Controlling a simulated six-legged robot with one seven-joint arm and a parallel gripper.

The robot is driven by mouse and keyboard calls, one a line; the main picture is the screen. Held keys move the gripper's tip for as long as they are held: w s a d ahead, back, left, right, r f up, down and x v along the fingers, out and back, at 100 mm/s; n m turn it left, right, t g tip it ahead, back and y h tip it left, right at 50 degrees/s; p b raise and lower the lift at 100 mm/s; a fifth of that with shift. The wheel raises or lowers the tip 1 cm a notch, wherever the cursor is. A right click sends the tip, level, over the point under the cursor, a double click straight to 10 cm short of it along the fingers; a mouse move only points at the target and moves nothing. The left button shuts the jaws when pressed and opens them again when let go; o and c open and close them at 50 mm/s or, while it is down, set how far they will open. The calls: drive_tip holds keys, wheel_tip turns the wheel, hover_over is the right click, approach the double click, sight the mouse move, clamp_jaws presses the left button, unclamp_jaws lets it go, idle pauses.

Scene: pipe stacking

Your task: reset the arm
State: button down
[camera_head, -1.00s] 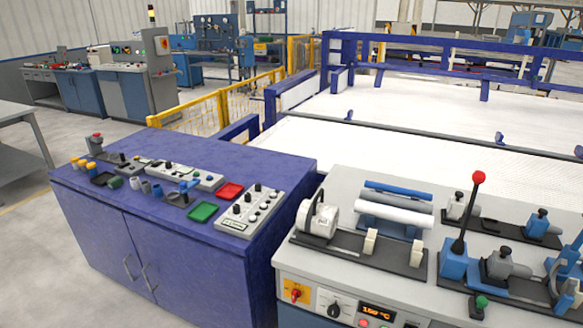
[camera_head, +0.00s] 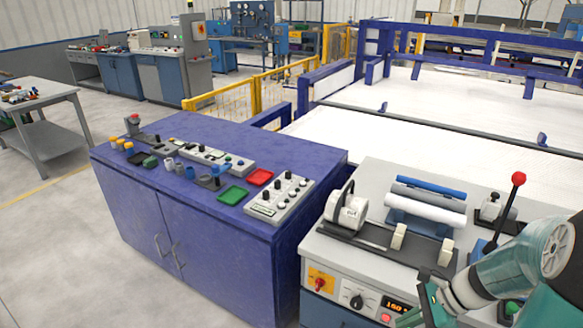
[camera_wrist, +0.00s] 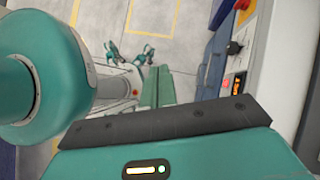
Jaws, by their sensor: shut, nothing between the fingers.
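My gripper (camera_head: 428,296) is at the lower right of the head view, in front of the grey machine's front panel, with my teal arm reaching in from the right edge. In the wrist view its two green fingers (camera_wrist: 157,87) lie side by side, shut, with nothing between them. Beyond them are the floor and parts of my own body. A blue pipe (camera_head: 431,184), a grey pipe (camera_head: 428,198) and a white pipe (camera_head: 426,210) lie together in a holder on the machine top, apart from my gripper.
The grey machine (camera_head: 368,178) has a red-knobbed lever (camera_head: 518,180) near my arm. To its left stands a purple cabinet (camera_head: 215,240) with a red tray (camera_head: 260,178), a green tray (camera_head: 233,195) and control boxes. A grey table (camera_head: 42,108) stands far left. Floor at left is clear.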

drive_tip(key=s+a+r+n+t+h, duration=0.2)
drive_tip(key=a+r+n, duration=0.4)
drive_tip(key=r+n, duration=0.3)
drive_tip(key=s+a+r+n+t+h, duration=0.2)
drive_tip(key=s+a+r+n+h, duration=0.3)
drive_tip(key=r+n, duration=0.5)
drive_tip(key=shift+a+n, duration=0.7)
drive_tip(key=shift+a, duration=0.05)
drive_tip(key=shift+s+d+r, duration=0.1)
